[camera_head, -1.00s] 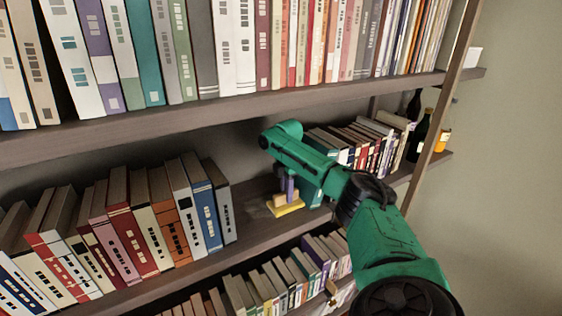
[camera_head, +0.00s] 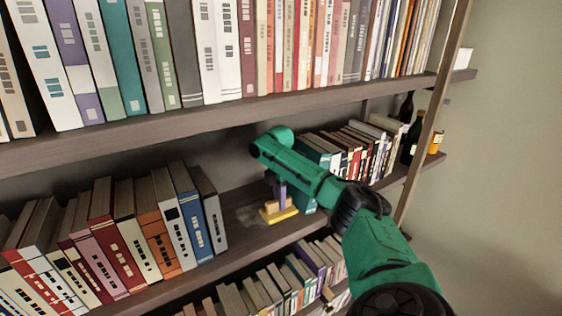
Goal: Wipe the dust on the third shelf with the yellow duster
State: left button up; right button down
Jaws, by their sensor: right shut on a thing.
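The yellow duster (camera_head: 281,214) is a flat yellow pad with a tan block and an upright purple handle. It sits flat on the middle shelf (camera_head: 262,240), in the gap between two rows of books. My right gripper (camera_head: 279,186) comes down from the green arm and is shut on the duster's handle; the fingers are partly hidden by the arm. A grey dust patch (camera_head: 250,216) lies on the shelf just left of the duster. My left gripper is not in view.
Leaning books (camera_head: 125,235) border the gap on the left. More books (camera_head: 350,145) stand on the right, partly behind my arm, with dark bottles (camera_head: 412,138) beyond them. The upper shelf board (camera_head: 200,122) runs above my arm. Books (camera_head: 270,285) fill the shelf below.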

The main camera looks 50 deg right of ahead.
send_over(240, 222)
jog(key=s, duration=0.3)
jog(key=shift+a, duration=0.4)
jog(key=shift+w+a, duration=0.1)
jog(key=shift+a, duration=0.05)
jog(key=shift+w+d, duration=0.2)
jog(key=shift+w, duration=0.35)
jog(key=shift+w+d, duration=0.15)
jog(key=shift+w, duration=0.35)
jog(key=shift+w+d+f, duration=0.1)
jog(key=shift+w+d, duration=0.1)
jog(key=shift+w, duration=0.05)
jog(key=shift+s+d, duration=0.75)
jog(key=shift+d, duration=1.35)
jog(key=shift+s+d, duration=0.75)
jog(key=shift+d, duration=1.35)
jog(key=shift+s+d, duration=0.75)
jog(key=shift+d, duration=1.35)
jog(key=shift+r, duration=0.2)
jog(key=shift+r, duration=0.1)
jog(key=r, duration=0.3)
jog(key=d+r, duration=0.1)
jog(key=r, duration=0.1)
jog(key=shift+s+r, duration=0.15)
jog(key=shift+a+r, duration=0.15)
jog(key=shift+a, duration=0.15)
